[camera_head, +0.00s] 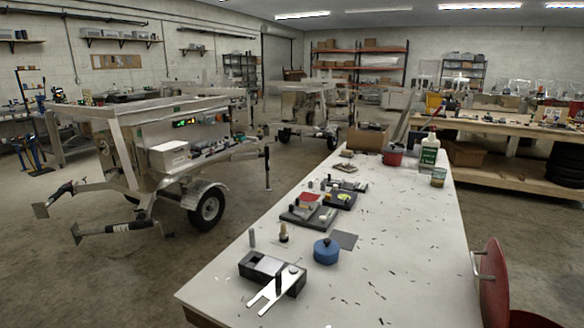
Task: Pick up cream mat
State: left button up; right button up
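I cannot pick out a clearly cream mat. A thin flat grey square (346,240) lies on the long white table (400,265), beside a round blue container (326,252). Small tan flat pieces (346,154) lie farther back on the same table, too small to identify. Neither of my grippers shows in the view.
The table's front holds a black block (258,266) and a flat silver forked plate (275,292). Trays of small parts (307,214) sit mid-table. A red disc (493,285) is at right; an aluminium trailer (150,145) at left.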

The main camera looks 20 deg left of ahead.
aim_at(346, 167)
jog(key=u, duration=2.85)
jog(key=i, duration=3.2)
jog(key=z, duration=2.9)
jog(key=i, duration=4.15)
